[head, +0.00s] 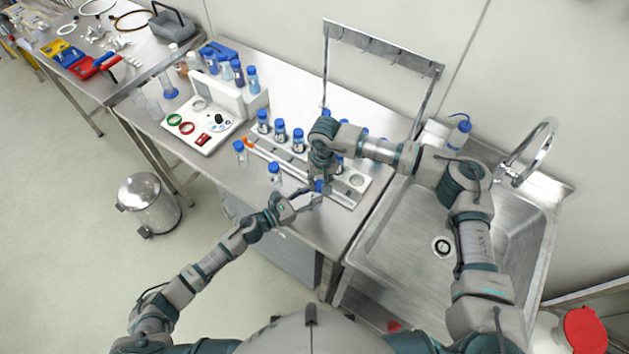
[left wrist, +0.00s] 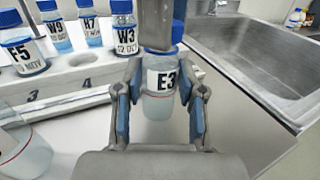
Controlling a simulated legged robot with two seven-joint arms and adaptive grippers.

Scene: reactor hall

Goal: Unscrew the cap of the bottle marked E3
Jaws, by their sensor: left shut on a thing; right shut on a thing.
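The bottle marked E3 (left wrist: 160,80) is upright in the left wrist view, clear with a white label and pale liquid. My left gripper (left wrist: 160,112) is shut around its body; in the head view this gripper (head: 309,197) is at the front edge of the bench. My right gripper (left wrist: 156,25) comes down from above and is shut on the blue cap (left wrist: 178,31), hiding most of it. In the head view the right gripper (head: 322,180) is directly over the bottle, which is mostly hidden there.
A white rack (head: 353,187) with several blue-capped bottles stands just behind. Loose bottles (head: 274,175) stand to the left. A sink (head: 440,245) lies to the right, and a metal frame (head: 380,45) rises at the back. A white device (head: 215,110) is further left.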

